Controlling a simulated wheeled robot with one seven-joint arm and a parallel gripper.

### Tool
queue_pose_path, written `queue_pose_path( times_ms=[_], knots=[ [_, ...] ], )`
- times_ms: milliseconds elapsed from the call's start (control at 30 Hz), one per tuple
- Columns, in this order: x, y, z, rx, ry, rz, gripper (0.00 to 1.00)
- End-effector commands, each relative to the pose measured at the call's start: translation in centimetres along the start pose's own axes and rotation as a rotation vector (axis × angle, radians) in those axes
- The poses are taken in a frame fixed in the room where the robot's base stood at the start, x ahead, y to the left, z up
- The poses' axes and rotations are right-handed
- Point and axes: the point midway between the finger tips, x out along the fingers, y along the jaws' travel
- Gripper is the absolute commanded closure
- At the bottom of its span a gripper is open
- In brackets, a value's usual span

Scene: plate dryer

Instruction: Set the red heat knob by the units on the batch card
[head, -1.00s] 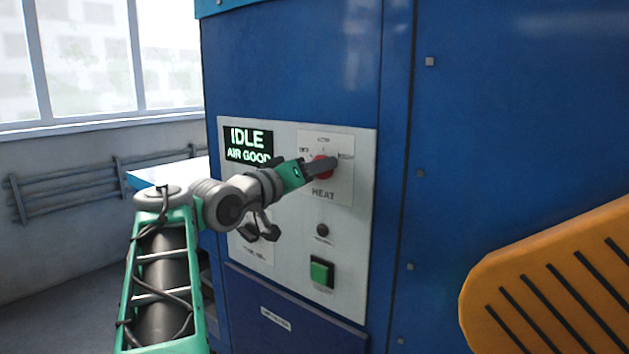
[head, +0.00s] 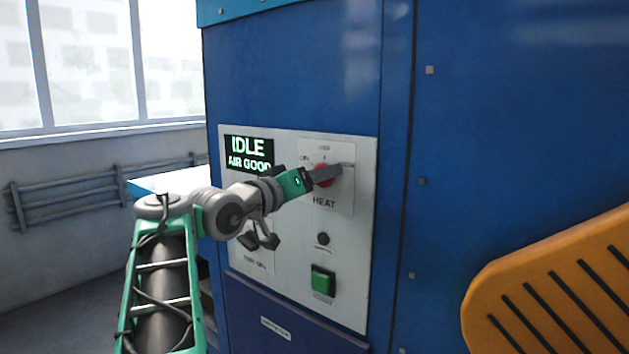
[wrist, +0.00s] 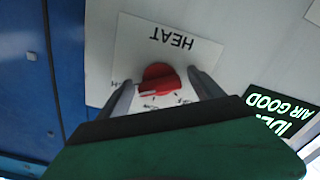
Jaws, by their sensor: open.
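The red heat knob (head: 322,175) is on a white label marked HEAT on the grey control panel (head: 345,268). In the wrist view the knob (wrist: 158,80) lies between the two fingers of my gripper (wrist: 164,88), with a gap on each side. The gripper (head: 325,176) is open in front of the knob and partly hides it in the head view. The knob's pale pointer line aims toward the lower left in the wrist view. The position words round it are too small or covered to read surely. I see no batch card.
The display (head: 249,153) reads IDLE, AIR GOOD. Below the heat label are a small black knob (head: 323,239) and a green button (head: 323,281). Another dark control (head: 250,241) sits lower left, partly behind my arm. An orange slotted part (head: 560,275) stands at the right.

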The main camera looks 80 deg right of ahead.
Motion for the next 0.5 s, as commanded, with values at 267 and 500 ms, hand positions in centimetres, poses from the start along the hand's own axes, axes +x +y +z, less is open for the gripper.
queue_pose_path(
  times_ms=[267,500],
  knots=[
    [-1.9,-0.1,-0.1,0.001,0.003,-0.004,0.24],
    [-6.7,-0.2,-0.1,0.001,0.003,-0.005,0.24]
  ],
)
